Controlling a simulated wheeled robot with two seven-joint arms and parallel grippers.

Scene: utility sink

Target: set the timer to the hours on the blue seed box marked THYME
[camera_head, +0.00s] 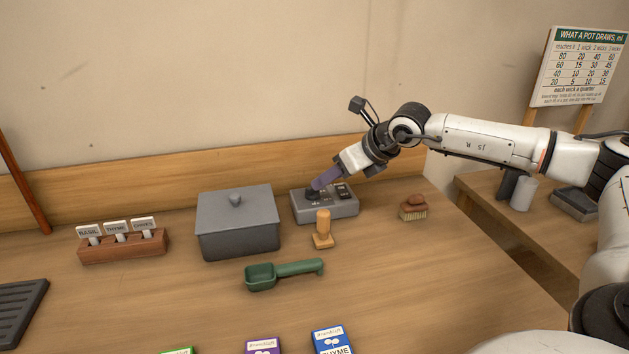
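The timer is most likely the grey control box (338,211) on the wooden counter, with a dark knob and switches on top. My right gripper (317,186) reaches down from the right over its left part. Its purple fingers are at or touching the knob. I cannot tell whether they are shut on it. The blue seed box marked THYME (331,341) is at the bottom edge of the view, partly cut off, and no hours are readable on it. My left gripper is not in view.
A grey lidded bin (238,233) stands left of the timer. A wooden stamp (323,231), a green scoop (283,273) and a brush (413,208) lie nearby. A label rack (122,246) is at left. A purple seed box (262,346) sits left of the blue one.

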